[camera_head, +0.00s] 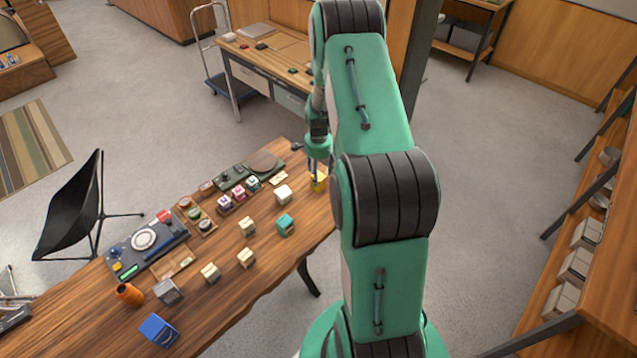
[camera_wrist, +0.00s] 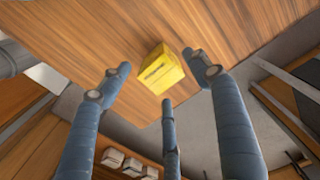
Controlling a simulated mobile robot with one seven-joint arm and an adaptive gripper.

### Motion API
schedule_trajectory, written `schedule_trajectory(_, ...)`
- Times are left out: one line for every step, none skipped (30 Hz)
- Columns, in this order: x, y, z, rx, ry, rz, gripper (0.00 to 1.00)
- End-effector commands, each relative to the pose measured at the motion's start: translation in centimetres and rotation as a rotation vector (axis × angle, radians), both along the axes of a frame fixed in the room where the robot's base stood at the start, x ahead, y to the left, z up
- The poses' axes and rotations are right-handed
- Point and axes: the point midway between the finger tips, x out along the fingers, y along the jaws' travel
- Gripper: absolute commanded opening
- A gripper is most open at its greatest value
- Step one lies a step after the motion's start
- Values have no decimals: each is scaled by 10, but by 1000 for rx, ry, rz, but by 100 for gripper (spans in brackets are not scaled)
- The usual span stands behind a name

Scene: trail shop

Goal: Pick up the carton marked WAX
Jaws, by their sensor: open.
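A small yellow carton (camera_head: 319,183) stands near the right end of the wooden table, directly below my gripper (camera_head: 318,163). In the wrist view the yellow carton (camera_wrist: 160,72) shows a dark label that is too small to read clearly. My gripper (camera_wrist: 162,84) is open, with its blue-grey fingers spread around the near side of the carton. No finger is clearly touching it.
The table (camera_head: 235,300) also holds a blue box (camera_head: 158,330), a grey box (camera_head: 168,291), an orange cup (camera_head: 129,294) and a row of small coloured items. The table edge lies close to the yellow carton. A shelf (camera_head: 600,290) stands at the right.

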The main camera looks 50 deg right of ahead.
Motion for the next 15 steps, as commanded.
schedule_trajectory(0,0,-7,0,0,0,62)
schedule_trajectory(1,0,-10,0,0,0,62)
schedule_trajectory(1,0,-15,0,0,0,62)
schedule_trajectory(1,0,-18,0,0,0,62)
schedule_trajectory(1,0,-20,0,0,0,62)
schedule_trajectory(1,0,-23,0,-1,0,62)
schedule_trajectory(1,-1,-24,-1,-1,0,62)
schedule_trajectory(1,-1,-25,-1,-1,0,62)
schedule_trajectory(1,-1,-26,-1,-2,0,62)
schedule_trajectory(1,-1,-27,-1,-2,0,62)
schedule_trajectory(1,-1,-27,-1,-2,0,62)
schedule_trajectory(1,-1,-27,-1,-2,0,62)
schedule_trajectory(1,-1,-27,-1,-2,0,62)
schedule_trajectory(1,-1,-27,-1,-2,0,62)
schedule_trajectory(1,-1,-27,-1,-2,0,62)
